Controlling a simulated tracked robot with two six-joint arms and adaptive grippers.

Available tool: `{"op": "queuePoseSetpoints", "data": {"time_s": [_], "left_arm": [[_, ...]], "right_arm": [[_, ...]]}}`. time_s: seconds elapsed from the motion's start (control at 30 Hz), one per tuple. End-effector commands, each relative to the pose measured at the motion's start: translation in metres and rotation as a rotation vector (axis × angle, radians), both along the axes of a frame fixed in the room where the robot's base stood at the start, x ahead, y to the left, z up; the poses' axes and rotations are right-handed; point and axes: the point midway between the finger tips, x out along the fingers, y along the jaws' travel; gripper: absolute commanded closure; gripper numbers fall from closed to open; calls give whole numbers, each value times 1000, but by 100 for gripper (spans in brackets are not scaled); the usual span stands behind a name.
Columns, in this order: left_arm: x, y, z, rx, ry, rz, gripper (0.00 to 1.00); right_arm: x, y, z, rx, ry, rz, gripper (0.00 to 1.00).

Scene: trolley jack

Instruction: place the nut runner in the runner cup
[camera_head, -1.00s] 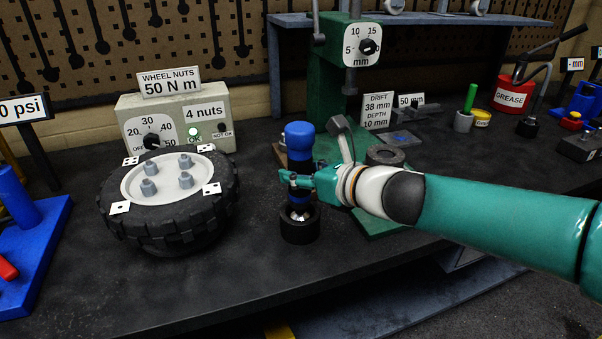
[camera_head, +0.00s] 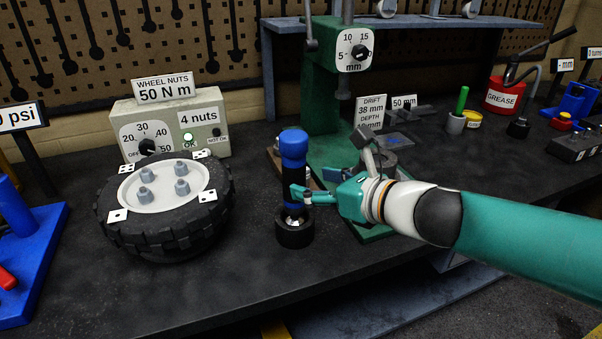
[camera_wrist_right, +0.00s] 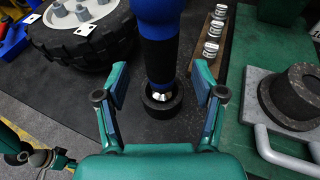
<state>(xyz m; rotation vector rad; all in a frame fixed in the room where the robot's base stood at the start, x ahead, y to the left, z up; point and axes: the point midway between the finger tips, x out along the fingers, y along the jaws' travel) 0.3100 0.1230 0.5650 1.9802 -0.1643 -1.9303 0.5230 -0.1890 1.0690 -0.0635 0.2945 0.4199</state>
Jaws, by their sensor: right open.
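The nut runner (camera_head: 293,165), with a blue top and black body, stands upright in the black runner cup (camera_head: 294,234) on the bench. Its metal tip sits inside the cup's ring in the right wrist view, where the runner (camera_wrist_right: 158,40) and cup (camera_wrist_right: 163,104) also show. My right gripper (camera_head: 316,185) is open just right of the runner's lower body. In the right wrist view its fingers (camera_wrist_right: 160,88) are spread on both sides, with clear gaps to the runner. Teal parts, apparently my left gripper (camera_wrist_right: 52,159), show small at the lower left; their opening is unclear.
A wheel (camera_head: 165,203) with several nuts lies left of the cup. Behind it a nut tester (camera_head: 209,120) has its green OK lamp lit. A green press (camera_head: 322,100) stands behind my right gripper. The bench front near the cup is clear.

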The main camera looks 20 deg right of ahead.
Motion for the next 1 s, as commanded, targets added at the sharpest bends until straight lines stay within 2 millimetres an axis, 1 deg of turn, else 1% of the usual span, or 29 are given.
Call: {"op": "queuePoseSetpoints", "data": {"time_s": [0.03,0.1,0.2,0.33,0.5,1.0], "left_arm": [[0,0,8,0,0,0,26],[0,0,13,0,0,0,26],[0,0,18,0,0,0,26],[0,0,21,0,0,0,26],[0,0,22,0,0,0,26],[0,0,21,0,0,0,26]], "right_arm": [[-10,-6,8,-1,-1,-4,31],[-22,-11,12,-1,-1,-4,31],[-36,-17,15,0,0,-3,31],[-48,-22,18,0,-1,-1,31],[-53,-24,17,-1,2,0,31],[-52,-23,17,0,1,0,31]]}}
